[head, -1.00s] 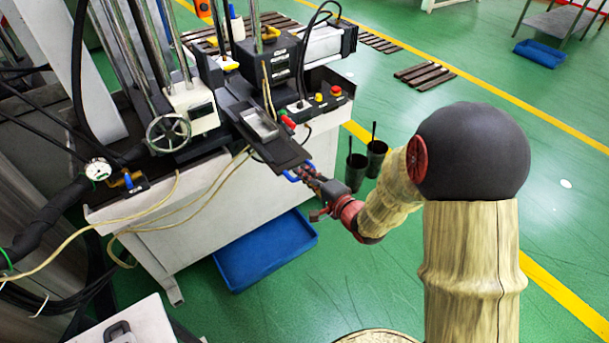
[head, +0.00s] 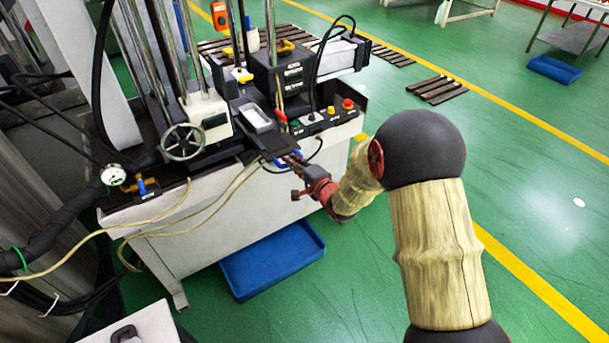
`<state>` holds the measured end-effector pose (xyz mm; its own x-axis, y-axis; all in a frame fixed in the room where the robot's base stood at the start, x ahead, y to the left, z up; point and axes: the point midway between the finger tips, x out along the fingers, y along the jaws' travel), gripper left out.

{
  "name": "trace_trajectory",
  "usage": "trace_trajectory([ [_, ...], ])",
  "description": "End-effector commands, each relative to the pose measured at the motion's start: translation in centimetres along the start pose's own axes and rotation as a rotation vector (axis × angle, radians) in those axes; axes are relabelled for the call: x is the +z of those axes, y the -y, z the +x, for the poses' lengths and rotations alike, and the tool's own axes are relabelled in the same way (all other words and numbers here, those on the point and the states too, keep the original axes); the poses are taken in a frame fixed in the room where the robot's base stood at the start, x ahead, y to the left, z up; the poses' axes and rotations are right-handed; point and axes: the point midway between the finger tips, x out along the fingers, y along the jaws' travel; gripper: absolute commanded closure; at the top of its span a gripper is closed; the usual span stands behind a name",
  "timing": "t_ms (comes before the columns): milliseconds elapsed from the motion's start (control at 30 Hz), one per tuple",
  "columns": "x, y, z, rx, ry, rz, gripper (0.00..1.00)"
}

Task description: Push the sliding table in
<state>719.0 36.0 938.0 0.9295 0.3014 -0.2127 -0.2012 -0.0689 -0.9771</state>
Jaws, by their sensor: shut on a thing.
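The sliding table (head: 272,143) is a flat black plate on the machine's front side, with a grey metal mould tray (head: 256,119) on it. Its front end sticks out only a little past the white cabinet's edge. A blue handle (head: 284,158) shows at that front end. My gripper (head: 291,160) is shut on the handle, reaching in from the lower right. The fingertips and part of the handle are hard to make out.
A control panel with red and yellow buttons (head: 347,104) lies right of the sliding table. Thin hoses hang across the white cabinet (head: 205,225) on the left. A blue bin (head: 272,262) lies on the floor below.

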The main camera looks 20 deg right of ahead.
Motion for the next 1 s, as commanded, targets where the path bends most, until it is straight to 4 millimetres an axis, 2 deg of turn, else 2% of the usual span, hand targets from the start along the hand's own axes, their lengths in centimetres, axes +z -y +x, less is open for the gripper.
trace_trajectory([
  [33,0.1,0.3,1.6,0.000,0.002,-0.001,1.00],
  [300,0.1,1.9,8.9,0.000,0.001,0.000,1.00],
  [600,0.1,3.5,15.9,-0.002,0.002,-0.001,1.00],
  [800,0.0,4.2,18.8,-0.002,0.000,-0.001,1.00],
  [1000,0.0,4.5,20.2,-0.002,0.000,0.000,1.00],
])
